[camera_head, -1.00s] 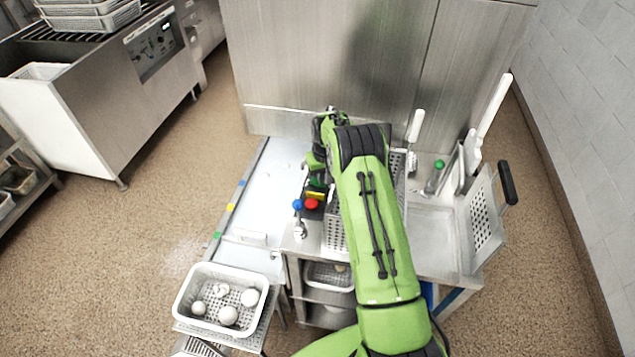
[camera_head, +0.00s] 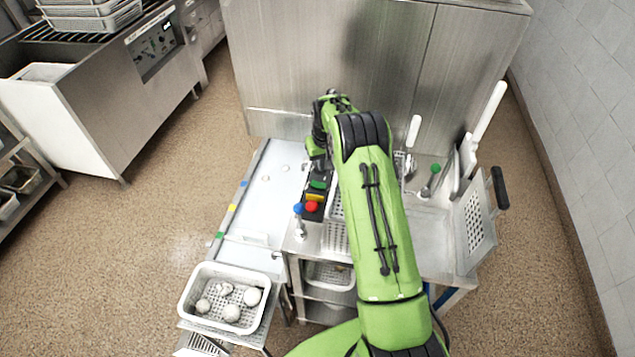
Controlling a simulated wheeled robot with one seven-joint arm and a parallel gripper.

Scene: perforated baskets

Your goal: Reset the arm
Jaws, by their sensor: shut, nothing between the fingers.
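My green arm reaches up the middle of the head view and bends down at its far end. My gripper (camera_head: 318,168) hangs there, small and dark, above the far middle of the steel counter. It is shut and holds nothing that I can see. Its fingertips are hard to make out against the dark panel with green, yellow and red blocks (camera_head: 315,194) just below it in the picture. A perforated basket (camera_head: 335,238) on the counter is mostly hidden behind my arm.
A white perforated basket (camera_head: 188,303) with several pale round things stands at lower left. Blue (camera_head: 298,208) and red knobs (camera_head: 311,207) stand near the counter's left part. Upright white-handled tools (camera_head: 487,112) and a perforated plate (camera_head: 474,228) are at right. A steel wall (camera_head: 300,60) stands behind.

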